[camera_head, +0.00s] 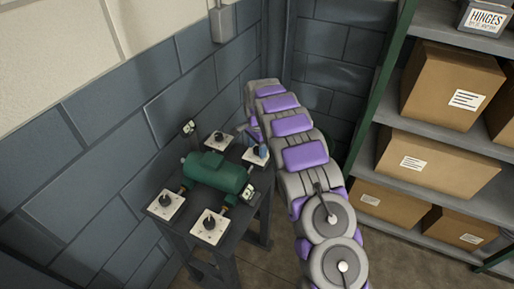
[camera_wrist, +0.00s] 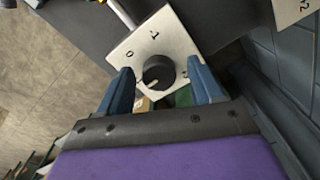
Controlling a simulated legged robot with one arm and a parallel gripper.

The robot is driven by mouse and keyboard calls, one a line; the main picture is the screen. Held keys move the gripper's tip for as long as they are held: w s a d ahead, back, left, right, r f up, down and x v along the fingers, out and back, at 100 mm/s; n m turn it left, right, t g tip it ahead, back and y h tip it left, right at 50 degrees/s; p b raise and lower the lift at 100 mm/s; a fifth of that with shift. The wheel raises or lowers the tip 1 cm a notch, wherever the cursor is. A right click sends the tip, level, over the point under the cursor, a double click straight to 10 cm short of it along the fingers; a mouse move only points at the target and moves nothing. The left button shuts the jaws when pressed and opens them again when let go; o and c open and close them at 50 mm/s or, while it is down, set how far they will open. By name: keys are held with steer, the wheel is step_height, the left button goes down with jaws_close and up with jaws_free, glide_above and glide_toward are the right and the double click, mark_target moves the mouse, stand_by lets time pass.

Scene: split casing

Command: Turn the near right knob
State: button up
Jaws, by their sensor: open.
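A black round knob (camera_wrist: 158,72) on a white plate (camera_wrist: 150,40) marked 0 and 1 lies between my gripper's blue fingers (camera_wrist: 160,67) in the wrist view. The fingers are open, one on each side, with visible gaps to the knob. A pale pointer mark shows on its lower left part. In the head view, my gripper (camera_head: 251,136) is at the knob plate (camera_head: 258,160) on the right of the stand, partly covering it. Other knobs sit at the front (camera_head: 209,223), left (camera_head: 166,201) and back (camera_head: 219,138). Contact cannot be told.
A green motor-like cylinder (camera_head: 217,172) lies among the knobs on a dark stand (camera_head: 240,222). A block wall (camera_head: 110,130) is close behind and left. Shelves with cardboard boxes (camera_head: 450,88) stand at right. Another plate (camera_wrist: 292,8) shows at the wrist view's upper right.

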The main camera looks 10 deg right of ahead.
steer(key=c, duration=1.1)
steer(key=shift+r+n+p, duration=0.1)
steer(key=shift+n+p, duration=0.2)
steer(key=shift+p, duration=0.05)
